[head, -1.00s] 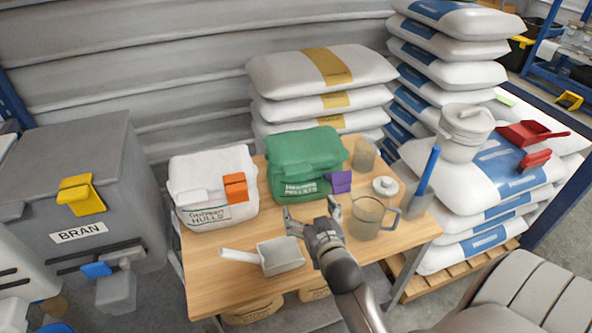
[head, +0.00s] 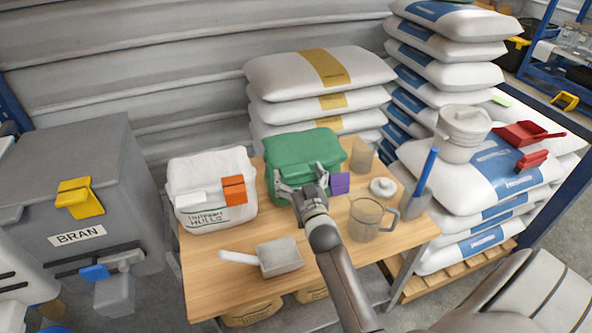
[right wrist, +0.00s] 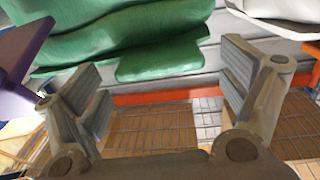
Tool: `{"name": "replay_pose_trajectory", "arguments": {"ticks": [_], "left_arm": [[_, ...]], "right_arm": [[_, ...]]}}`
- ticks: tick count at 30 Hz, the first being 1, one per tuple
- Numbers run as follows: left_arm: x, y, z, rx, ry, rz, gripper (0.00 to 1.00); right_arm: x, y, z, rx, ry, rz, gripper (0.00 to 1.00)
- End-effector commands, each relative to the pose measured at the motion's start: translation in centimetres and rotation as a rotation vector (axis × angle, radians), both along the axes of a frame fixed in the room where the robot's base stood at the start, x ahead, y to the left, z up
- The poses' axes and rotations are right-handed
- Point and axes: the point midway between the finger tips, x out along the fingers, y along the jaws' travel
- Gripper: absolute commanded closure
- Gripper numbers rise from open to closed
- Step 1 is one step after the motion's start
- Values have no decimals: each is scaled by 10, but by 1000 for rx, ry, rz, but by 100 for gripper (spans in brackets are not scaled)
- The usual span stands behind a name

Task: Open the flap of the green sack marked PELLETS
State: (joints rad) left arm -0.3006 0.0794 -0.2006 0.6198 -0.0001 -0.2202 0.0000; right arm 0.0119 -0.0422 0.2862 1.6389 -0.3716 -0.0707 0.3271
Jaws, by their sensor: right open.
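The green sack (head: 303,147) stands on the wooden table with its top folded over. A purple clip (head: 340,183) sits at its right side. My right gripper (head: 300,178) is open at the front of the sack and covers most of its printed label. In the right wrist view, the green sack (right wrist: 100,35) fills the upper part, and a small green tab (right wrist: 160,62) hangs beyond and between the spread fingers (right wrist: 165,85). The purple clip (right wrist: 22,62) shows at the left there. I cannot tell whether the fingers touch the sack. My left gripper is out of view.
A white HULLS sack (head: 213,193) with an orange clip stands left of the green one.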

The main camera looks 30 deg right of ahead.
Motion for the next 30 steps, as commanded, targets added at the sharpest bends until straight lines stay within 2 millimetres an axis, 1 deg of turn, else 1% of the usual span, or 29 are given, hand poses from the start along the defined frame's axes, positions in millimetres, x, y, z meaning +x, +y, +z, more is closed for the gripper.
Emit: {"name": "replay_pose_trajectory", "arguments": {"ticks": [1, 3, 6, 16, 17, 30], "left_arm": [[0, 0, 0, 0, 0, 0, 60], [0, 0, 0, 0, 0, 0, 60], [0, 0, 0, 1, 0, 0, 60], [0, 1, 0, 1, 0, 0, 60], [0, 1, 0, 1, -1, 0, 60], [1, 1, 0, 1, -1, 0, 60]], "right_arm": [[6, -2, 0, -1, 0, 0, 7], [12, -4, 0, -2, 1, 0, 7], [17, -6, 0, -1, 0, 0, 7], [20, -7, 0, 0, 0, 0, 7], [20, -7, 0, 0, 1, 0, 10], [20, -7, 0, 0, 1, 0, 66]]}}
